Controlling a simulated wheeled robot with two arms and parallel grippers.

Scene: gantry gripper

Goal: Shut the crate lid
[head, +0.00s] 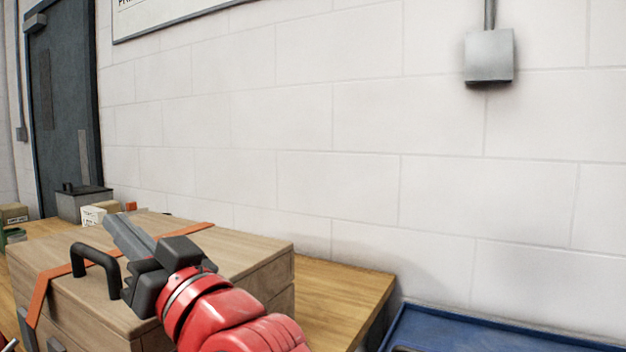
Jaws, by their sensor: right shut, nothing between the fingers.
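The wooden crate (283,302) stands on the table at the lower left. Its lid (245,247) lies over the top and looks level, with a thin dark seam below it on the right side. I cannot tell whether it is fully seated. A black handle (93,254) and an orange strap (52,276) are on the lid. My right gripper (125,232) is over the lid, just right of the handle, with its fingers shut and empty. Whether it touches the lid is unclear. My left gripper is not in view.
The wooden table (345,290) has bare room right of the crate. A blue tray or surface (470,335) is at the lower right. A grey box (82,203) and small cartons (98,212) stand behind the crate. A white block wall (350,120) rises behind.

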